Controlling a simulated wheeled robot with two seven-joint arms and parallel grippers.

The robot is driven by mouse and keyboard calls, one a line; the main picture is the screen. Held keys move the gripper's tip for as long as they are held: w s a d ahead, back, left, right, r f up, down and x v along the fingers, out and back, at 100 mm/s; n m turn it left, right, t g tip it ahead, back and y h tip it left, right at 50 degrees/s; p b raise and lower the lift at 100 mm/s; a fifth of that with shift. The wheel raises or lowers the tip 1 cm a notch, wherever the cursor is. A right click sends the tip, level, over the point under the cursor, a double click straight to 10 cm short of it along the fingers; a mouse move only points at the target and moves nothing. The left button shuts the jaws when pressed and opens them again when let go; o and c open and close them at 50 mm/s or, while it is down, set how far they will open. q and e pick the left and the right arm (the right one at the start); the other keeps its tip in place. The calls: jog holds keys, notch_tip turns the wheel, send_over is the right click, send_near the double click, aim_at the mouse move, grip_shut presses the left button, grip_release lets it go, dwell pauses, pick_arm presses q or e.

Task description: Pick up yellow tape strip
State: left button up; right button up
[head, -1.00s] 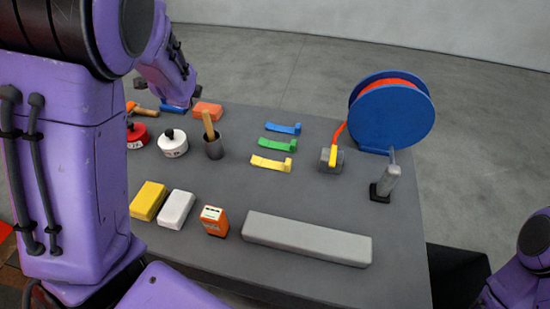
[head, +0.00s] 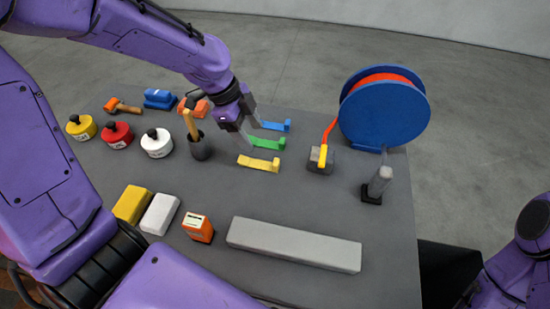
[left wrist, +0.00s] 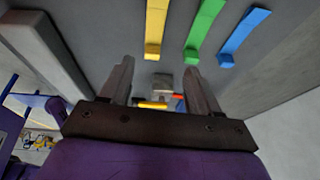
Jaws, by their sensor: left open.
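The yellow tape strip (head: 258,163) lies flat on the grey table, its raised end to the right, nearest the front of three strips. It also shows in the left wrist view (left wrist: 156,25) at the top centre. The green strip (head: 266,143) and blue strip (head: 276,125) lie behind it. My left gripper (head: 250,137) is open and empty above the left ends of the green and blue strips, behind the yellow one. Its two fingers (left wrist: 160,85) show apart in the left wrist view. My right gripper is not seen; only part of my right arm shows.
A dark cup with a wooden handle (head: 199,147) stands just left of the strips. A long grey bar (head: 294,245) lies in front. The table between strips and bar is clear.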

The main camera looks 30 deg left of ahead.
pick_arm(q)
send_near(271, 167)
jog(key=shift+w+d+f+n+h, duration=0.3)
jog(key=shift+d+f, duration=0.2)
jog(key=shift+f, duration=0.2)
jog(key=shift+g, duration=0.3)
jog(key=x, duration=0.5)
jog(key=shift+w+d+f+p, duration=0.2)
jog(key=shift+w+p, duration=0.1)
jog(key=c, duration=1.1)
